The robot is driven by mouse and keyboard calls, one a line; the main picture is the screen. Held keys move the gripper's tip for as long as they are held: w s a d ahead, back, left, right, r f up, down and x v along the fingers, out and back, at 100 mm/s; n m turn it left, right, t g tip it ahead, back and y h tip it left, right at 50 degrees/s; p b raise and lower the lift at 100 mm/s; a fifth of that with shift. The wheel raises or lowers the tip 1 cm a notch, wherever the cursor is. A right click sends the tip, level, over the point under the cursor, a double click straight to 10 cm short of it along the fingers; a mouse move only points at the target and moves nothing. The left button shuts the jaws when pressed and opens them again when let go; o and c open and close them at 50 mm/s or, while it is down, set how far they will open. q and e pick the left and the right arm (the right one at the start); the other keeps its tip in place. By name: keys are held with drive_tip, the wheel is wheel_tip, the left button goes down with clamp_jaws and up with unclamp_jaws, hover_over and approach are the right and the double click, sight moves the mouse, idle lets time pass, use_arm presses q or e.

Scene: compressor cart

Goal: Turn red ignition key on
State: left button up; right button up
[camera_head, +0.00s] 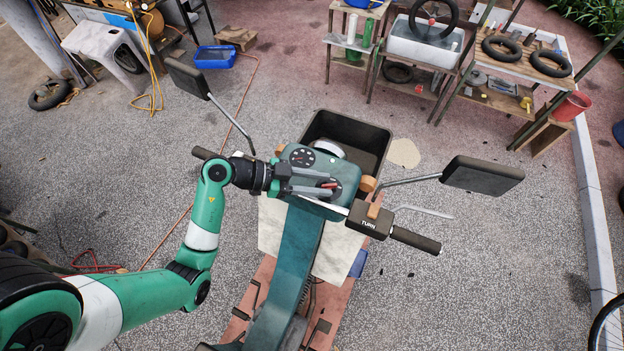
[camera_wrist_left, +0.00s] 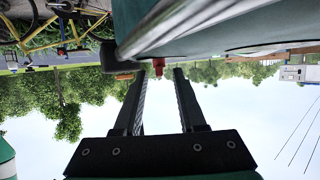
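The red ignition key (camera_wrist_left: 158,66) shows small in the left wrist view, at the underside of the scooter's dark body panel. My left gripper (camera_wrist_left: 160,74) is open, with its two fingers on either side of the key's line and a clear gap to each. The key appears at or just beyond the fingertips. In the head view my left gripper (camera_head: 327,186) reaches across the green scooter dashboard (camera_head: 318,204) from the left. A small red spot shows between its fingertips, and I cannot tell there whether it is the key or a gauge needle. My right gripper is out of view.
The right handlebar grip (camera_head: 416,240) and right mirror (camera_head: 482,175) stand right of the dashboard. The left mirror (camera_head: 187,77) rises beyond my left arm. A black bin (camera_head: 349,130) sits in front of the scooter. Shelves with tyres stand at the back. Open paving lies around.

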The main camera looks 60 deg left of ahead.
use_arm(q)
drive_tip(key=v, duration=1.1)
drive_tip(key=shift+s+a, duration=0.15)
drive_tip(key=shift+s, duration=0.1)
